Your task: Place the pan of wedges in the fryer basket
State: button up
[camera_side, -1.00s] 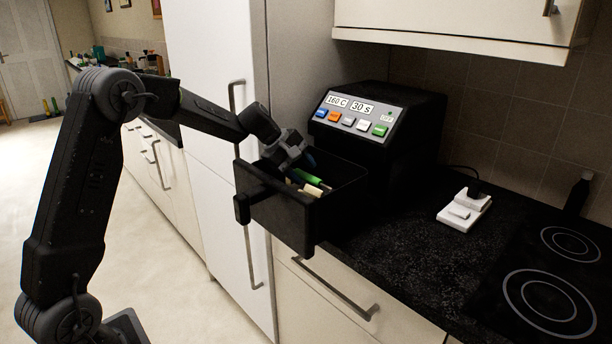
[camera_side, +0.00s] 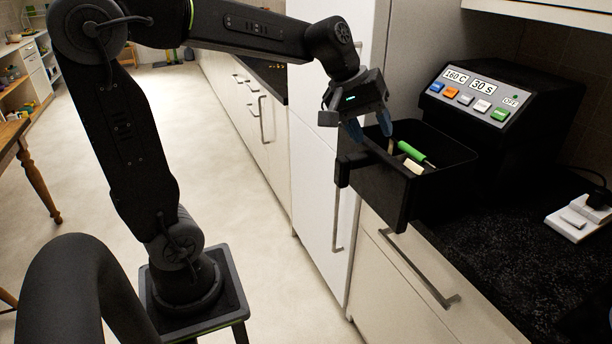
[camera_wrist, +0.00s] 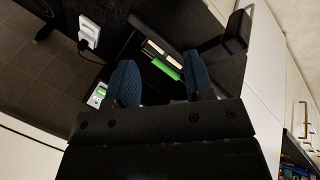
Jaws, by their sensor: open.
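The fryer (camera_side: 500,100) is a black box with a sloped panel reading 160 C and 30 S. Its black basket (camera_side: 385,188) is pulled out towards the left. Inside it a green handle (camera_side: 410,152) and cream wedge-like pieces (camera_side: 413,168) show; the pan body is mostly hidden. The wrist view shows the green handle (camera_wrist: 166,68) and cream pieces (camera_wrist: 160,52) beyond my fingers. My gripper (camera_side: 370,128) is open, with blue fingers apart and nothing seen between them. It is over the basket's left side, apart from the handle.
The basket's front handle (camera_side: 342,170) juts out to the left. A tall white cupboard (camera_side: 318,165) stands close behind and left of the basket. A white socket block (camera_side: 580,218) with a plug lies on the dark worktop (camera_side: 490,230).

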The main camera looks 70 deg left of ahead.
jog(key=s+d+f+m, duration=0.1)
jog(key=s+m, duration=0.2)
jog(key=s, duration=0.2)
jog(key=s+d+f+m+y, duration=0.1)
jog(key=s+d+f+m, duration=0.1)
jog(key=s, duration=0.4)
jog(key=s+d+f+m+y, duration=0.1)
jog(key=s+d+m, duration=0.1)
jog(key=s+m, duration=0.2)
jog(key=shift+s+f+t, duration=0.35)
jog(key=shift+s+t, duration=0.05)
jog(key=shift+s, duration=0.4)
jog(key=shift+c, duration=0.3)
